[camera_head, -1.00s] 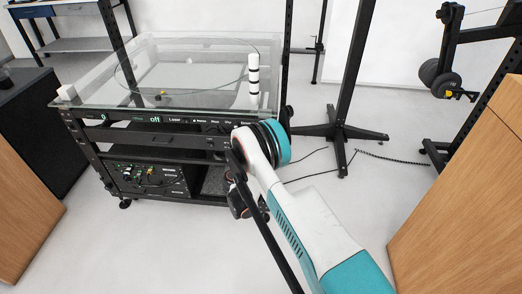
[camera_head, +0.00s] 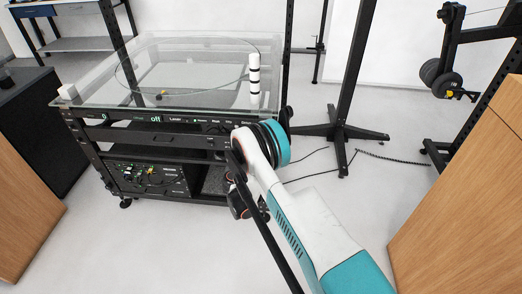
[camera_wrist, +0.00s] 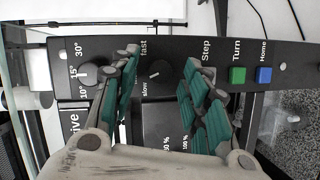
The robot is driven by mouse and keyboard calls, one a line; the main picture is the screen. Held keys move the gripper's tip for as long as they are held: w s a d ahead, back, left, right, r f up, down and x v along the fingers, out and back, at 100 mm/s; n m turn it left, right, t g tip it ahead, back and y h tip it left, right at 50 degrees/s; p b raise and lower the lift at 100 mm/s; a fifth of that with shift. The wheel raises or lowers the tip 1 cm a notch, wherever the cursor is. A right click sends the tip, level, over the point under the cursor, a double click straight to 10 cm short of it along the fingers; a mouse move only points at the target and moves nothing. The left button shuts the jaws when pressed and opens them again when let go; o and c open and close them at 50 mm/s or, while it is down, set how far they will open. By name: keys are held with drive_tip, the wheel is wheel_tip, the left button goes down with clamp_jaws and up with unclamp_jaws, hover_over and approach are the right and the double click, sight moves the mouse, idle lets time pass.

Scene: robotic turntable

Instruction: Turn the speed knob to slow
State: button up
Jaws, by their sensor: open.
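The speed knob (camera_wrist: 156,70) is a dark round knob on the black control panel (camera_wrist: 115,50) in the wrist view. The sideways labels "fast" and "slow" are beside it. A small light mark shows on the knob, but its exact setting is hard to read. My gripper (camera_wrist: 162,62) is open, with one green-padded finger on each side of the knob. Whether either finger touches it I cannot tell. In the head view my arm hides the gripper and the knob.
An angle knob (camera_wrist: 88,75) sits left of the fingers in the wrist view. A green Turn button (camera_wrist: 237,75) and a blue Home button (camera_wrist: 264,75) lie to the right. In the head view, the glass-topped turntable (camera_head: 110,95) stands behind my arm, near a black stand (camera_head: 343,130).

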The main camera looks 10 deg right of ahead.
drive_tip(key=v, duration=0.7)
drive_tip(key=shift+s, duration=0.15)
drive_tip(key=shift+a, duration=0.1)
